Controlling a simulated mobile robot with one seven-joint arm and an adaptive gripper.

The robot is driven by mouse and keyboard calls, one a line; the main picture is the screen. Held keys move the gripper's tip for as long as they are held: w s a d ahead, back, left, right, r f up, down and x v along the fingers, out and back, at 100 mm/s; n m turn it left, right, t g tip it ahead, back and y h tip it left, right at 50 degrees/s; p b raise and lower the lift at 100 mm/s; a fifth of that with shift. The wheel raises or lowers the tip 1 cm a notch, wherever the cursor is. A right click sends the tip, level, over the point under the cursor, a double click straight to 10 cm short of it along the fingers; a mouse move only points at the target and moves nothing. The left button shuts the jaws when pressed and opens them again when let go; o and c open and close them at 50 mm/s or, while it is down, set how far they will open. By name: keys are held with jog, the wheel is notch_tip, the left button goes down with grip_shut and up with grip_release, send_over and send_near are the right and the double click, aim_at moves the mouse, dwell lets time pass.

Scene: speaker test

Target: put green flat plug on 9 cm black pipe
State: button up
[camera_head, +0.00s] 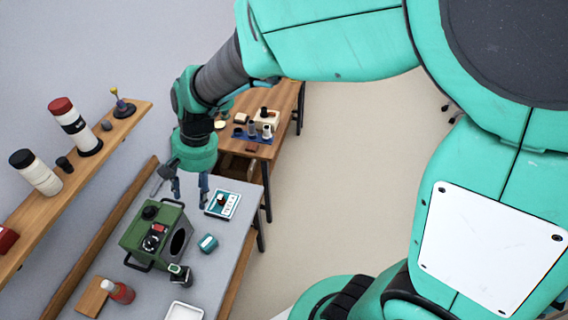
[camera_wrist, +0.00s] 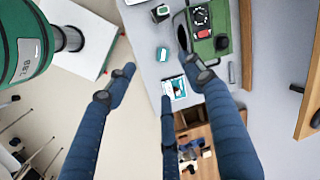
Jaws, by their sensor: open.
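My gripper (camera_head: 190,192) hangs open and empty above the grey table, near its far end. Small dark upright pieces (camera_head: 264,113) stand on the far wooden table; I cannot tell whether one is the 9 cm black pipe.
A green case (camera_head: 141,232) with knobs and a round opening stands on the grey table (camera_head: 214,277). A teal and white box (camera_head: 222,204) lies near the far end. A wall shelf (camera_head: 88,176) holds jars.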

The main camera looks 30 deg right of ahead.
jog(key=s+d+r+n+t+h, duration=0.3)
jog(key=s+d+r+t, duration=0.2)
jog(key=s+d+r, duration=1.1)
jog(key=shift+s+d+r, duration=0.2)
jog(key=shift+s+d, duration=0.05)
jog(key=shift+d, duration=0.7)
notch_tip(320, 180, down, 8)
jog(key=b, duration=0.8)
jog(key=shift+f, duration=0.25)
